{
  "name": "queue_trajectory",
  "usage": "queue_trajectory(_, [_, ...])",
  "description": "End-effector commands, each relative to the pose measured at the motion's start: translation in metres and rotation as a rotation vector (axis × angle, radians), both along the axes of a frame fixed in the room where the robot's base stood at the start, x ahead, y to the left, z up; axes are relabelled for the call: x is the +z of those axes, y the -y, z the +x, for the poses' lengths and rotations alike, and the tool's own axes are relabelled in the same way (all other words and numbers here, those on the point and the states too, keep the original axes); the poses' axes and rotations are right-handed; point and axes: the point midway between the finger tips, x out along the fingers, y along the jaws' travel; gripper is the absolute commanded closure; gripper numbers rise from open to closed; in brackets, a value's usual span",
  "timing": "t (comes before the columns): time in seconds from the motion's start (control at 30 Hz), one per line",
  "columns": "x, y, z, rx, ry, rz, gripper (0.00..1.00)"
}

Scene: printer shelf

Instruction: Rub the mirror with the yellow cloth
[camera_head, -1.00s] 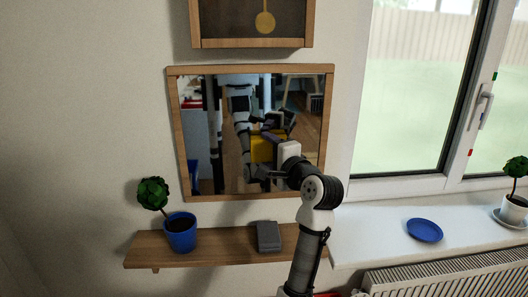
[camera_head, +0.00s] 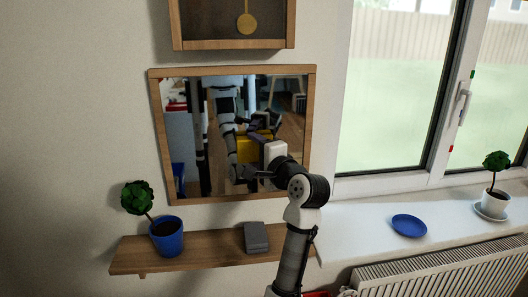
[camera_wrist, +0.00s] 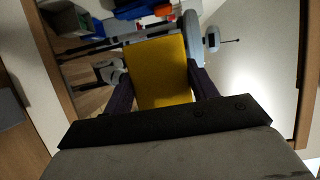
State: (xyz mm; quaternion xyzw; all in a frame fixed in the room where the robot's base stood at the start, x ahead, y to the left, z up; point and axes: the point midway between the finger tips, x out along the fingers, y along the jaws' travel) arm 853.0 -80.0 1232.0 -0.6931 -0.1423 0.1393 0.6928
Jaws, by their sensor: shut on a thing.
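The mirror (camera_head: 232,72) hangs on the wall in a light wooden frame. It shows a reflection of the room and of my own body. In the wrist view the mirror (camera_wrist: 250,62) fills most of the background. My gripper (camera_wrist: 160,76) is shut on the yellow cloth (camera_wrist: 158,70), a flat yellow piece between the two dark fingers. In the head view my arm reaches up to the lower right part of the mirror, and yellow shows just left of the white hand. I cannot tell whether that yellow is cloth or reflection, or whether the cloth touches the glass.
A wooden shelf (camera_head: 200,256) below the mirror holds a blue potted plant (camera_head: 166,236) and a grey box (camera_head: 256,238). A clock case (camera_head: 232,44) hangs above. The windowsill (camera_head: 365,232) at right carries a blue plate (camera_head: 409,226) and a white potted plant (camera_head: 492,204).

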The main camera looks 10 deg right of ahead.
Motion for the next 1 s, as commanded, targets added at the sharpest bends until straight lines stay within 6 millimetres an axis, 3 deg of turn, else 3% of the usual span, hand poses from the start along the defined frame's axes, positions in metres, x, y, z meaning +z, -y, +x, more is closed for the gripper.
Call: queue_trajectory(1.0, [-0.001,-0.063,-0.002,0.007,-0.002,0.0,0.6])
